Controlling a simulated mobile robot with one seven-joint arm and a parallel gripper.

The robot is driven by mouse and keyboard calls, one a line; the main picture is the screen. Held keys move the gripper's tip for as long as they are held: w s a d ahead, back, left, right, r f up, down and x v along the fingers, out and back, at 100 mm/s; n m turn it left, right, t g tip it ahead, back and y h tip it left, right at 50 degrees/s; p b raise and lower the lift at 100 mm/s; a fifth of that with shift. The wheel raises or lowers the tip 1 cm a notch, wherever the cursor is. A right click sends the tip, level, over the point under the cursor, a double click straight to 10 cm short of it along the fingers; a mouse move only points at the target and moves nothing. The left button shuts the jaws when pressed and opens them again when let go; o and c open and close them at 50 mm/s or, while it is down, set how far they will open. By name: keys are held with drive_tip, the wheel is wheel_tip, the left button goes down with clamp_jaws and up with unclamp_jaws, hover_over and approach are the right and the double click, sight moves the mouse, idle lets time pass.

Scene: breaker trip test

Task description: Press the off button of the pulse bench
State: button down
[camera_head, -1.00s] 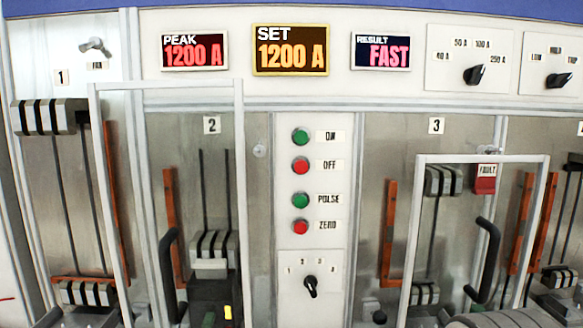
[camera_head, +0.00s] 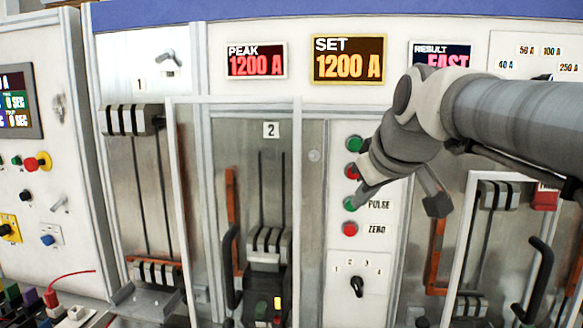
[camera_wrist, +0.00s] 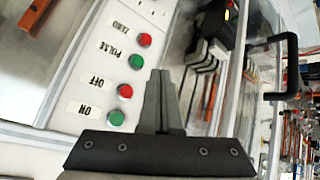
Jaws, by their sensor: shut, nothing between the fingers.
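The red off button (camera_head: 351,172) sits in the white button column and is partly covered by my gripper in the head view. In the wrist view the off button (camera_wrist: 125,91) shows whole beside its OFF label, left of my fingers. My gripper (camera_head: 364,195) reaches in from the right, its fingers together and empty. In the wrist view its fingertips (camera_wrist: 159,74) lie right of the button column, level between OFF and PULSE. I cannot tell how far they stand from the panel.
The green on button (camera_head: 355,144) is above, the green pulse button (camera_head: 350,203) and red zero button (camera_head: 349,230) below. A selector knob (camera_head: 356,287) sits under them. Frames with black handles (camera_head: 537,280) stand at both sides. The displays read PEAK 1200 A, SET 1200 A and RESULT FAST.

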drive_tip(key=shift+w+a+r, duration=0.3)
drive_tip(key=shift+w+r, duration=0.35)
drive_tip(key=shift+w, duration=0.1)
drive_tip(key=p, duration=0.3)
approach(350, 178)
drive_tip(key=shift+w+a+f, duration=0.15)
drive_tip(key=shift+w+f, duration=0.35)
drive_tip(key=shift+f, duration=0.25)
drive_tip(key=shift+w+a+f, duration=0.15)
drive_tip(key=shift+w+f, duration=0.3)
drive_tip(key=shift+f, duration=0.35)
drive_tip(key=shift+w+a+f, duration=0.15)
drive_tip(key=shift+w+f, duration=0.35)
drive_tip(key=shift+f, duration=0.25)
drive_tip(key=shift+w, duration=0.1)
drive_tip(key=shift+w, duration=0.35)
drive_tip(key=shift+w+d+p, duration=0.15)
drive_tip(key=shift+w+p, duration=0.25)
drive_tip(key=shift+w, duration=0.05)
idle(0.4)
drive_tip(key=shift+s, duration=0.1)
drive_tip(key=shift+s+b, duration=0.5)
drive_tip(key=shift+s, duration=0.3)
